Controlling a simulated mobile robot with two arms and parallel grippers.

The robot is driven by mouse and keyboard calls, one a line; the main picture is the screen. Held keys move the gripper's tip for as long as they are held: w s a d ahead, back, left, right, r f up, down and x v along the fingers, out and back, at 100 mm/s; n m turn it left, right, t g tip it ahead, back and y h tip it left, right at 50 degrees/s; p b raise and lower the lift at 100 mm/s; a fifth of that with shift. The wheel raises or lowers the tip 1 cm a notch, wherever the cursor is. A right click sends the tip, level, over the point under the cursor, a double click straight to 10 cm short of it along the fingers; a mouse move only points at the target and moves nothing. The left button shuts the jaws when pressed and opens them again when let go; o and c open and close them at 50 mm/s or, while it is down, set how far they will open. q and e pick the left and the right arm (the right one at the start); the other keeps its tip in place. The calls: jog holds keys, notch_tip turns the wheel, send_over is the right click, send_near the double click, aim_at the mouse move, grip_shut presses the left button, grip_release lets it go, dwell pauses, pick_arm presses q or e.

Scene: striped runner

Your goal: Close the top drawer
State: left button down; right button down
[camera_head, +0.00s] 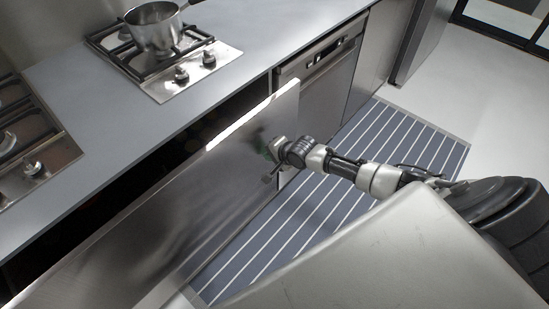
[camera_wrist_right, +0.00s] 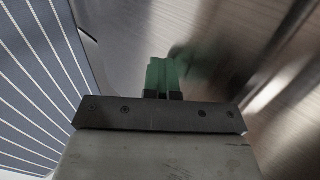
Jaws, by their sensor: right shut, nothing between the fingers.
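The top drawer (camera_head: 190,205) is pulled open below the counter, and a dark gap shows between its steel front and the counter edge. My right gripper (camera_head: 270,152) is at the drawer front, near its right end. Its green fingertips also show in the right wrist view (camera_wrist_right: 165,74), closed together with nothing between them, close to a brushed metal surface. I cannot tell whether they touch it. The inside of the drawer is too dark to make out. My left gripper is not in view.
A steel pot (camera_head: 154,27) stands on a gas hob (camera_head: 190,75) on the grey counter (camera_head: 100,110). Another hob (camera_head: 28,150) is at the left edge. A dishwasher or oven front (camera_head: 325,85) is right of the drawer. A striped runner (camera_head: 300,220) lies on the floor.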

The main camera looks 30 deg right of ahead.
jog(key=w+a+b, duration=0.2)
jog(key=w+b, duration=0.1)
jog(key=w, duration=0.5)
jog(key=shift+a, duration=0.4)
jog(key=shift+f, duration=0.1)
